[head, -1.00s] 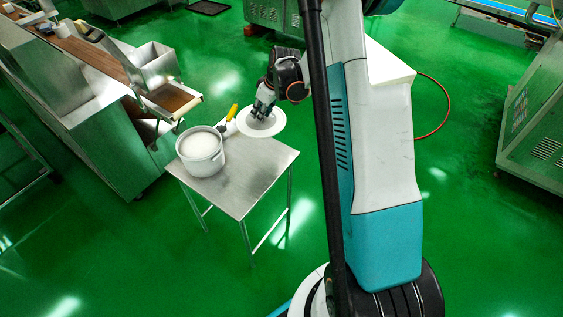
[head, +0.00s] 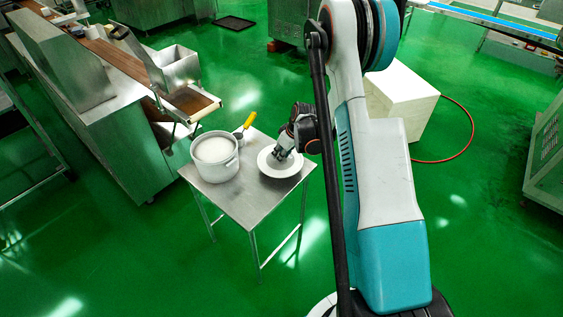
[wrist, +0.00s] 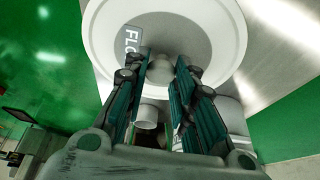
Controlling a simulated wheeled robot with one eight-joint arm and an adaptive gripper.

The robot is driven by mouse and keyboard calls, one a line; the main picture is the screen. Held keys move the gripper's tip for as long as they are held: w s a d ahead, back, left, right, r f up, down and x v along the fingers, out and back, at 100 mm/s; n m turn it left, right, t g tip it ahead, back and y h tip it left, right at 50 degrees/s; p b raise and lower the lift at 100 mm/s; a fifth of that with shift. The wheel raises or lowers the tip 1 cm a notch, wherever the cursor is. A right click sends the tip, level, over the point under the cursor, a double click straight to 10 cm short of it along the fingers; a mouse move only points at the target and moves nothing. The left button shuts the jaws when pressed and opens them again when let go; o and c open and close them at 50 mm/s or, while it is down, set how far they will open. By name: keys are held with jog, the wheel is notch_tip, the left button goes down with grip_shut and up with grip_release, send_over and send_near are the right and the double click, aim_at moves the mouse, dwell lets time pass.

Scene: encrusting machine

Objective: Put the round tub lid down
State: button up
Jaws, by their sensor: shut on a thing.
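The round white tub lid (head: 265,163) is at the right side of the steel table in the head view, flat and level. I cannot tell whether it touches the tabletop. My gripper (head: 281,153) is over its middle, shut on it. In the wrist view the lid (wrist: 215,35) shows a white rim, a grey inner disc and a partly hidden label reading "FLO". The fingers (wrist: 164,62) reach onto its middle, with a white cylindrical part between them. The white round tub (head: 213,170) stands open to the left, filled with white material.
The steel table (head: 245,205) has bare room at its front. A yellow-handled tool (head: 250,120) lies behind the tub and lid. A machine with a brown conveyor belt (head: 110,55) stands to the left. A white box (head: 400,95) stands behind my arm.

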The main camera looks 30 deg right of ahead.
notch_tip(320, 180, down, 4)
jog(key=shift+r+b, duration=0.1)
jog(key=shift+b, duration=0.55)
jog(key=o, duration=1.1)
jog(key=shift+c, duration=0.2)
jog(key=p+v, duration=0.4)
jog(key=v, duration=0.8)
jog(key=shift+w+r, duration=0.1)
